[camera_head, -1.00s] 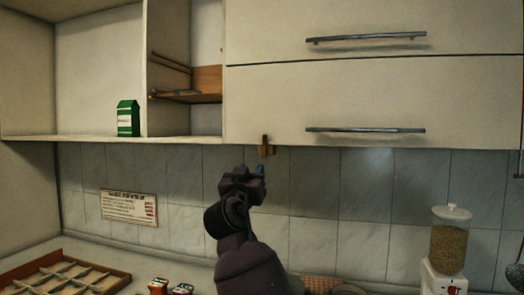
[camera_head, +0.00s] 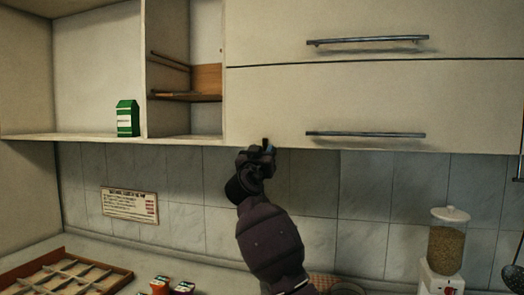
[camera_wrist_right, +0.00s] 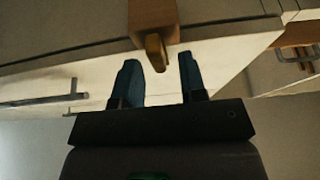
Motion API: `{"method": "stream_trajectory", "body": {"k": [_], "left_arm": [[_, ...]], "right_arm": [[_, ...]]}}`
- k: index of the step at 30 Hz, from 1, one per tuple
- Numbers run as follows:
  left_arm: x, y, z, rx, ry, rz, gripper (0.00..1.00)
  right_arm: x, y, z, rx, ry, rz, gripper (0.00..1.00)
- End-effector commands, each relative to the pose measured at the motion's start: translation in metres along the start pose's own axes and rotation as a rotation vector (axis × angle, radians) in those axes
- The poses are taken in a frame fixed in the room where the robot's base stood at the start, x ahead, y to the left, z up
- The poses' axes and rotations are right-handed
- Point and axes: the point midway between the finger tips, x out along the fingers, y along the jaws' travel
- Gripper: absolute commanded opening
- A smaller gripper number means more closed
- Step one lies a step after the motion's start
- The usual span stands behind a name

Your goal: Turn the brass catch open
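The brass catch (camera_wrist_right: 155,48) hangs from a wooden block (camera_wrist_right: 152,16) at the lower edge of the cabinet door, near its left end in the head view. My right gripper (camera_wrist_right: 159,68) is open, with its blue fingertips on either side of the catch's lower end in the wrist view. Gaps show on both sides, and the catch looks nearer the right-hand finger in that picture. In the head view my right gripper (camera_head: 264,152) reaches up to the cabinet's underside and hides most of the catch. My left gripper is not in view.
The closed lower door (camera_head: 350,100) has a bar handle (camera_head: 365,134). An open shelf to the left holds a green carton (camera_head: 127,118). Below are a wooden divided tray (camera_head: 70,275) and a grain dispenser (camera_head: 447,245). The tiled wall behind is mostly clear.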

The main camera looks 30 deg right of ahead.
Motion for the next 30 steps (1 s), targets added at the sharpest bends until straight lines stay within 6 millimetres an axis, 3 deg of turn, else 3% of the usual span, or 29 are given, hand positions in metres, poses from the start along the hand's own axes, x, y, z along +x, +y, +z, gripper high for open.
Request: {"method": "stream_trajectory", "body": {"k": [8, 15, 16, 30], "left_arm": [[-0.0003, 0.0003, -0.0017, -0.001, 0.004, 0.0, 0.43], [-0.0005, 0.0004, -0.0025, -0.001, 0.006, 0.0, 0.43], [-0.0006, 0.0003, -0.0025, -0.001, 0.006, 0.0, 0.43], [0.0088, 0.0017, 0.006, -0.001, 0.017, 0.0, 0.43]], "right_arm": [[0.0008, -0.0001, 0.0003, 0.001, 0.0, 0.0, 0.38], [0.0006, -0.0002, 0.0004, 0.0, -0.001, -0.001, 0.02], [0.0006, -0.0002, 0.0004, 0.0, -0.001, -0.001, 0.0], [-0.0011, -0.0006, 0.0035, 0.042, -0.002, 0.015, 0.0]]}}
